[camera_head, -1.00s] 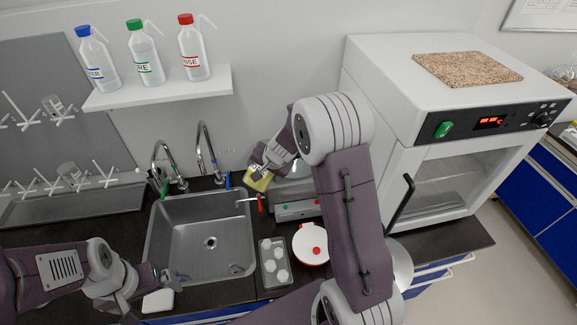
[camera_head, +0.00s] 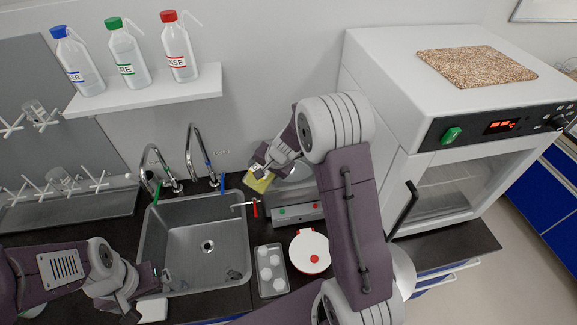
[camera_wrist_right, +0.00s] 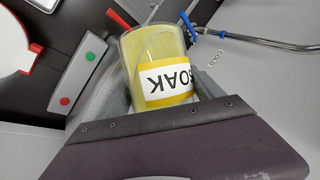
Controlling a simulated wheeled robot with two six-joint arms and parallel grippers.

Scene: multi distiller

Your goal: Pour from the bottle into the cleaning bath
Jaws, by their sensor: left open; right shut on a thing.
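My right gripper (camera_head: 264,173) is shut on a yellow bottle (camera_head: 258,182), which looks tilted in the head view. In the right wrist view the bottle (camera_wrist_right: 163,62) is see-through with yellow contents and a label reading SOAK. It is beside or above the cleaning bath (camera_head: 297,212), a grey box with a green and a red button; its front also shows in the wrist view (camera_wrist_right: 77,78). My arm and the bottle hide part of the bath, and no liquid stream is visible. My left gripper (camera_head: 158,281) is open and empty at the sink's left front.
A steel sink (camera_head: 185,240) with two taps lies left of the bath. An oven (camera_head: 405,140) stands right. Three wash bottles stand on a shelf (camera_head: 150,93).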

